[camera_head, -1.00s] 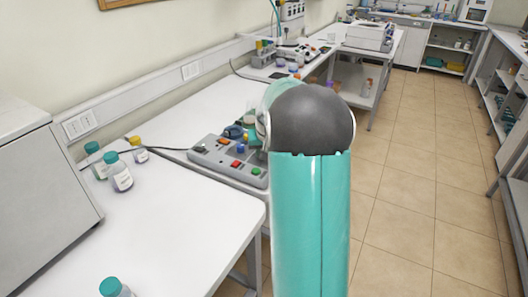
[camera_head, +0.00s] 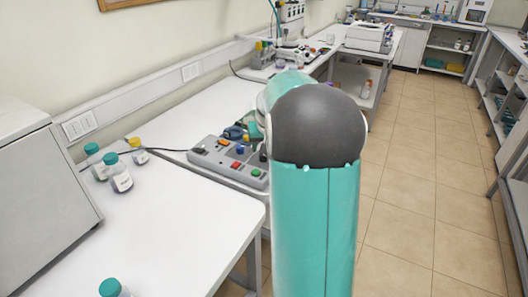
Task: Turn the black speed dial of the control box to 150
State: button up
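The control box (camera_head: 212,161) is a long grey panel on the white bench, left of my arm. It carries several coloured buttons and knobs, among them a red one (camera_head: 237,164), a blue one (camera_head: 240,151) and a green one (camera_head: 256,172). A small dark upright part shows at the box's right end, close against my arm; I cannot tell whether it is the black speed dial or part of my gripper. My teal arm with its dark grey joint covers the area to the right. My gripper's fingers cannot be made out. No dial reading is legible.
White bottles with teal caps (camera_head: 121,179) and a yellow-capped one (camera_head: 138,156) stand on the near bench (camera_head: 175,225). A big grey machine (camera_head: 45,215) stands at left. A black cable runs to the box. The tiled floor at right is open.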

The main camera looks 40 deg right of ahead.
jog(key=v, duration=0.9)
jog(key=shift+r, duration=0.1)
jog(key=s+a+r+n+t+y, duration=0.15)
jog(key=s+a, duration=0.25)
jog(key=a, duration=0.7)
jog(key=s+a+r+n+g+h, duration=0.1)
jog(key=s+a+r+n, duration=0.15)
jog(key=a, duration=0.85)
jog(key=s+a+f+n+t+y, duration=0.1)
jog(key=s+a+f+n, duration=0.2)
jog(key=s+a, duration=0.8)
jog(key=shift+s+a+f+y, duration=0.4)
jog(key=shift+s+f, duration=0.3)
jog(key=shift+s, duration=0.4)
jog(key=shift+c, duration=0.2)
